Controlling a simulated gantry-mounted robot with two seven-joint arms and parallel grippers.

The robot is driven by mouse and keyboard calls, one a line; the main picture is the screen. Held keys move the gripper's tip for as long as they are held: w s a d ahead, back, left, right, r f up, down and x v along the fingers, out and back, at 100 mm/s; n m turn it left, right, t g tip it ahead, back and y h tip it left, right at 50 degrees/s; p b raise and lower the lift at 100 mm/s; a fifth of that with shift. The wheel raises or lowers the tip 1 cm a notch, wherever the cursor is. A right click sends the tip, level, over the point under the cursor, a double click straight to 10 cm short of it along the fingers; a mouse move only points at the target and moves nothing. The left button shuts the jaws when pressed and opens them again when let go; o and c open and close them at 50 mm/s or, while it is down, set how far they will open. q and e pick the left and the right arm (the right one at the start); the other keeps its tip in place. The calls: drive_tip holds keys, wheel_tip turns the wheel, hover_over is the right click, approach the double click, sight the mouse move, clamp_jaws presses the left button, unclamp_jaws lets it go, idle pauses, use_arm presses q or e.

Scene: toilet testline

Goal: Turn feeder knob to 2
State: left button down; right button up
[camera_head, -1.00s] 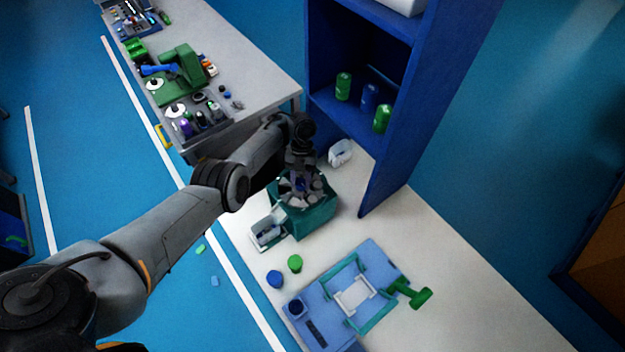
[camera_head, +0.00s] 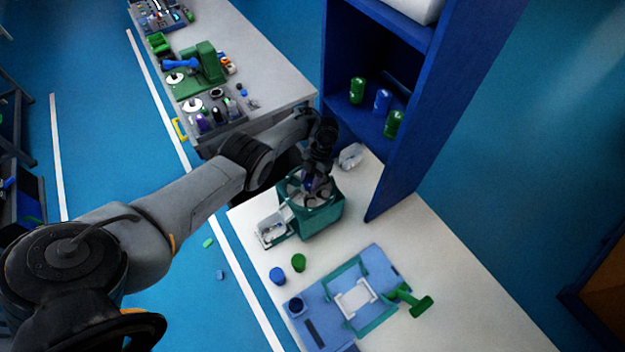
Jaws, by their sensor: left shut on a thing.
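The feeder is a teal-green box (camera_head: 325,219) on the white table, with a round dial-like top and a small light tray (camera_head: 271,228) on its left side. My left gripper (camera_head: 314,184) points down onto the middle of the feeder's top and is shut on the knob there. The knob (camera_head: 309,186) shows only as a small dark bluish spot, mostly hidden by the fingers. The position marks are too small to read. My right gripper is not in view.
A blue cap (camera_head: 277,276) and a green cap (camera_head: 299,262) lie in front of the feeder. A blue fixture (camera_head: 330,312) with a green handle (camera_head: 421,306) is nearer. A blue shelf (camera_head: 395,175) stands close behind, with a clear container (camera_head: 351,156) beside it.

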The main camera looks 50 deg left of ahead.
use_arm(q)
drive_tip(key=c, duration=0.7)
unclamp_jaws()
